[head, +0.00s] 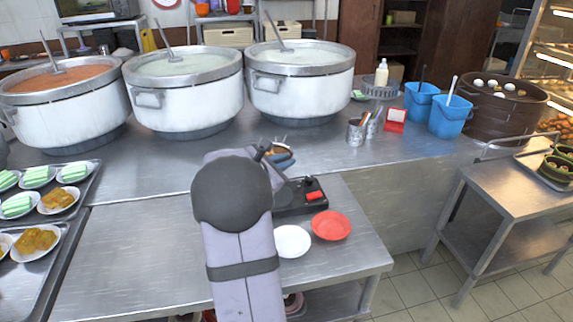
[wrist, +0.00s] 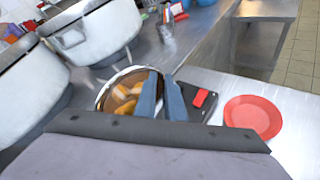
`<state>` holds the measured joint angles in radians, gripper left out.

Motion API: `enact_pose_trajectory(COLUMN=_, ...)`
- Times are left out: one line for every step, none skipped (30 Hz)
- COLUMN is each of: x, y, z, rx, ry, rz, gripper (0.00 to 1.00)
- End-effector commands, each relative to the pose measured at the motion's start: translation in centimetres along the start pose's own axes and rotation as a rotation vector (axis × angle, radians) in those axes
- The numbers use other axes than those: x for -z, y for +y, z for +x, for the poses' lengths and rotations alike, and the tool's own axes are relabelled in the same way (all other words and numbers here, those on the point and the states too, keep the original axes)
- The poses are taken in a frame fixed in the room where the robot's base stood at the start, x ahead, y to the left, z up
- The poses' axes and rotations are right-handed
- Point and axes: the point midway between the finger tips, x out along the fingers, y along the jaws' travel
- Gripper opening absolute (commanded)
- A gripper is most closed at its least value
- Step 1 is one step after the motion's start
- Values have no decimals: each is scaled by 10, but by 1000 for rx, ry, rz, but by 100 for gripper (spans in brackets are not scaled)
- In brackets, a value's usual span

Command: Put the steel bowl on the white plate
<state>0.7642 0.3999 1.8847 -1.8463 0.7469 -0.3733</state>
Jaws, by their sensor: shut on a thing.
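The steel bowl (wrist: 106,97) is round and shiny with orange-brown pieces inside. In the wrist view it sits at my gripper (wrist: 160,92), whose two blue-grey fingers are shut on its rim. In the head view the bowl (head: 284,159) shows only partly behind my arm, over the steel counter and beyond the black device; its height above the counter is hard to tell. The white plate (head: 292,241) lies empty on the lower steel table, nearer than the bowl and left of the red plate. It does not show in the wrist view.
A red plate (head: 332,225) lies beside the white plate. A black device with a red part (head: 314,195) stands behind them. Large white stockpots (head: 300,95) line the back. A cutlery cup (head: 356,131) and blue buckets (head: 449,117) stand right. Trays of small dishes (head: 58,198) are at left.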

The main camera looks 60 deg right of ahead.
Motion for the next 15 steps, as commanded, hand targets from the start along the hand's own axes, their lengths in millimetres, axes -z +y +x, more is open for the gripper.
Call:
enact_pose_trajectory(x=-4, y=7, z=-4, rx=-8, ry=1, rz=0, gripper=0)
enact_pose_trajectory(x=-4, y=10, z=-6, rx=-13, ry=4, rz=-2, gripper=0)
enact_pose_trajectory(x=-4, y=16, z=-10, rx=-20, ry=8, rz=-6, gripper=0)
enact_pose_trajectory(x=-4, y=21, z=-14, rx=-27, ry=12, rz=-9, gripper=0)
enact_pose_trajectory(x=-3, y=25, z=-17, rx=-33, ry=16, rz=-12, gripper=0)
enact_pose_trajectory(x=-2, y=32, z=-22, rx=-43, ry=22, rz=-17, gripper=0)
enact_pose_trajectory(x=-1, y=38, z=-26, rx=-52, ry=28, rz=-20, gripper=0)
enact_pose_trajectory(x=0, y=43, z=-31, rx=-61, ry=33, rz=-24, gripper=0)
enact_pose_trajectory(x=4, y=50, z=-36, rx=-73, ry=40, rz=-31, gripper=0)
enact_pose_trajectory(x=6, y=55, z=-41, rx=-83, ry=47, rz=-35, gripper=0)
enact_pose_trajectory(x=8, y=60, z=-46, rx=-93, ry=53, rz=-40, gripper=0)
enact_pose_trajectory(x=15, y=62, z=-51, rx=-102, ry=59, rz=-46, gripper=0)
enact_pose_trajectory(x=18, y=65, z=-56, rx=-110, ry=65, rz=-48, gripper=0)
enact_pose_trajectory(x=22, y=68, z=-61, rx=-120, ry=70, rz=-53, gripper=0)
enact_pose_trajectory(x=28, y=68, z=-66, rx=-124, ry=73, rz=-56, gripper=0)
